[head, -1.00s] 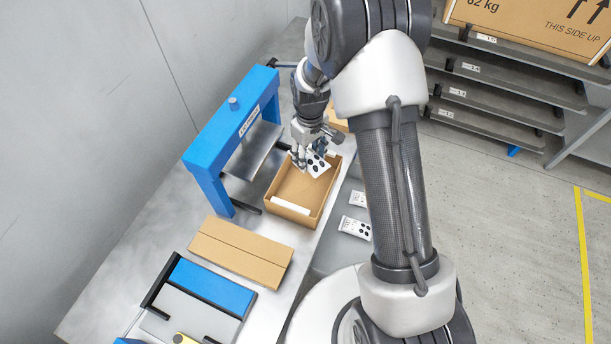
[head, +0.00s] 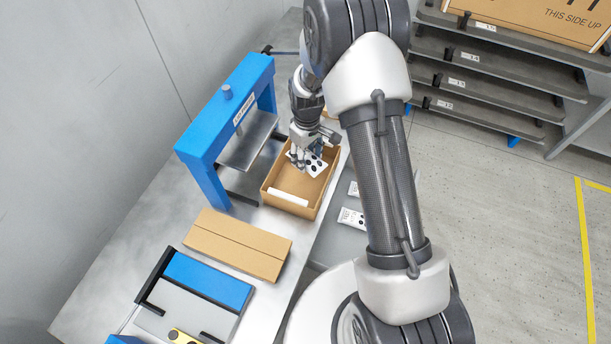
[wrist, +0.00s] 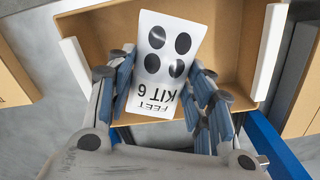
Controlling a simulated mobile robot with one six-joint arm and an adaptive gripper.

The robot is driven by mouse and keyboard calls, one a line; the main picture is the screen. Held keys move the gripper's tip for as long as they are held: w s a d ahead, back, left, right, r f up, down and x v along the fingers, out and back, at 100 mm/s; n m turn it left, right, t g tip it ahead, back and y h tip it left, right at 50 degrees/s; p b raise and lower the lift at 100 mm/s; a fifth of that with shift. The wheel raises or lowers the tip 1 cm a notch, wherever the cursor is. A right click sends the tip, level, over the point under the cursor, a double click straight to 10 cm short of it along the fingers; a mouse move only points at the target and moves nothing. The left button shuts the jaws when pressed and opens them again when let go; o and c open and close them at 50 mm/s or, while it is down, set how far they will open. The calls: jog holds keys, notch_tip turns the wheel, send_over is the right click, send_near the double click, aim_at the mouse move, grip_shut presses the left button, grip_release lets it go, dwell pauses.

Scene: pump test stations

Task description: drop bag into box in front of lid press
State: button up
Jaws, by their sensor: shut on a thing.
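The bag (wrist: 165,60) is a flat white packet with black dots, printed "FEET KIT 6"; it also shows in the head view (head: 315,167). My gripper (head: 305,158) is shut on it; in the wrist view its fingers (wrist: 160,90) stand on either side of the bag. The open cardboard box (head: 275,205) stands on the bench in front of the blue lid press (head: 207,172). The bag is over the box's inside, toward its far end in the head view. I cannot tell whether it touches the box floor. A white strip (head: 287,198) lies along the box's near end.
A closed flat carton (head: 237,245) and a blue and grey fixture (head: 205,283) are on the bench nearer. More white bags (head: 351,217) lie in a grey area right of the bench. Shelves (head: 480,80) stand at the far right.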

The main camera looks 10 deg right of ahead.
jog(key=o, duration=1.2)
jog(key=shift+r, duration=0.15)
notch_tip(320, 180, up, 12)
